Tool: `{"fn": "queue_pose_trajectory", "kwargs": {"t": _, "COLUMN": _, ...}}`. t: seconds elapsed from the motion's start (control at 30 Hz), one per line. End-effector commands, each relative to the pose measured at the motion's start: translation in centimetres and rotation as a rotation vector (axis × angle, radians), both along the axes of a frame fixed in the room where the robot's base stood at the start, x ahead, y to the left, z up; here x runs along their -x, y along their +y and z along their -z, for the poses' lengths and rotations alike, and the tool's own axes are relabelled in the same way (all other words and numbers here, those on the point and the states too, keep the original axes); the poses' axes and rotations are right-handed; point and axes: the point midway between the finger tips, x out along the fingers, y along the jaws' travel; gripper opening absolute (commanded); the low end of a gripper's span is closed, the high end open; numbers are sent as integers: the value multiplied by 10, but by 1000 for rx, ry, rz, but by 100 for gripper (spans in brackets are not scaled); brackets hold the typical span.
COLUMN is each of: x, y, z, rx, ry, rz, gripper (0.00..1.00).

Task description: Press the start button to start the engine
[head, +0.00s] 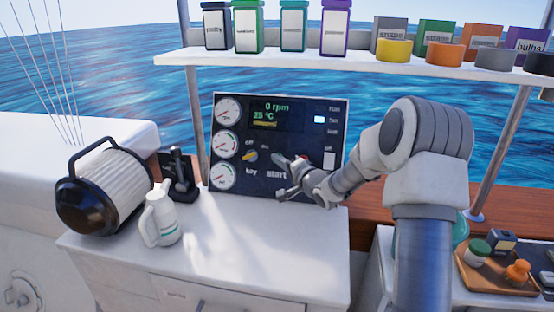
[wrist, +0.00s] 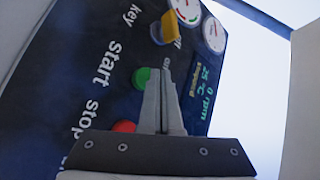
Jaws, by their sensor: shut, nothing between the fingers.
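The dark engine panel (head: 232,178) stands upright on the white counter. Its display (head: 275,113) reads 0 rpm and 25 °C. The yellow key knob (head: 250,156) sits above the "key" label. In the wrist view the green start button (wrist: 142,78) shows beside the "start" label, with the red stop button (wrist: 124,126) beside "stop". My gripper (head: 283,161) is in front of the panel and hides the start button in the head view. In the wrist view its shut, empty fingers (wrist: 165,75) are close beside the green button. I cannot tell whether they touch the panel.
A shelf (head: 300,60) with jars runs above. A wooden tray (head: 490,283) with small items is at right. The counter's front is clear.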

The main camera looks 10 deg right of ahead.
Motion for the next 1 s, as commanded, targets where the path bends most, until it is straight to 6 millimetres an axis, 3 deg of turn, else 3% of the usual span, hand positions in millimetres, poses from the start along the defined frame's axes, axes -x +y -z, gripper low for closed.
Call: {"fn": "queue_pose_trajectory", "kwargs": {"t": 1.0, "x": -10, "y": -4, "z": 5, "rx": 0, "ry": 0, "rz": 0, "gripper": 0}}
